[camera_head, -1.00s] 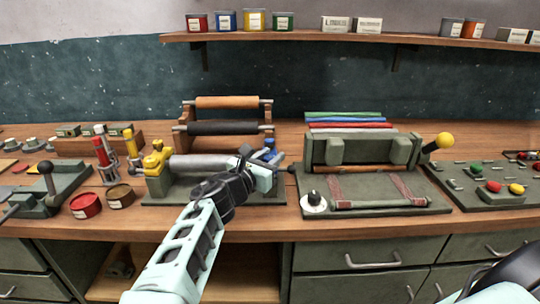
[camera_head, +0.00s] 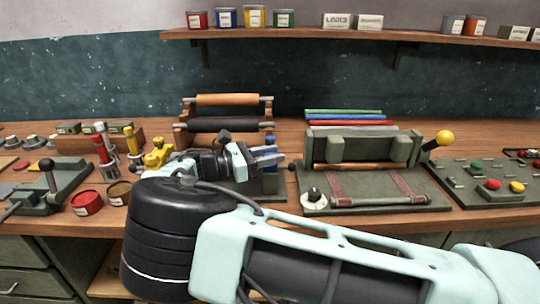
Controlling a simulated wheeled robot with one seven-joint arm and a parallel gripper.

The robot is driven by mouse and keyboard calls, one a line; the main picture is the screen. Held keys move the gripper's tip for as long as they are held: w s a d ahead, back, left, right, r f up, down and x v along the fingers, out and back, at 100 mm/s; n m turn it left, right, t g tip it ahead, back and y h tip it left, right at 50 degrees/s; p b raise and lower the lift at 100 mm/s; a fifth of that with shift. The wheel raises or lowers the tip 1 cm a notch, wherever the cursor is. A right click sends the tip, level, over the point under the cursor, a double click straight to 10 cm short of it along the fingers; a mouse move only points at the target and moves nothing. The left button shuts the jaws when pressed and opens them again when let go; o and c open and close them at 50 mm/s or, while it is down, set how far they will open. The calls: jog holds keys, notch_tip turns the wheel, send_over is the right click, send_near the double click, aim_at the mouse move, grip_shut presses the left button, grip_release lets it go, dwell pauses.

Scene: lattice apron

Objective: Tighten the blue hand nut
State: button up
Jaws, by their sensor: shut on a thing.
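The blue hand nut (camera_head: 270,140) is at the right end of the green roller stand (camera_head: 278,190), at the back middle of the bench. Only parts of it show above and between my fingers. My gripper (camera_head: 269,157) reaches it from the left, its fingers level and pointing right, and is shut on it. My wrist and forearm cover most of the grey roller and the stand's front. A yellow hand nut (camera_head: 156,158) stands at the stand's left end.
A rack with orange and black rollers (camera_head: 222,125) stands close behind. A green press with a yellow-knobbed lever (camera_head: 443,139) is to the right. Red and brown tins (camera_head: 86,203) and a lever block (camera_head: 50,190) are at the left.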

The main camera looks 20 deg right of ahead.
jog(key=shift+f, duration=0.1)
dwell(0.3)
jog(key=o, duration=1)
jog(key=shift+d, duration=0.1)
jog(key=shift+c, duration=0.2)
jog(key=a+b, duration=0.5)
jog(key=a, duration=1.2)
jog(key=shift+s+a+b, duration=0.15)
jog(key=shift+a+b, duration=0.1)
jog(key=shift+b, duration=0.1)
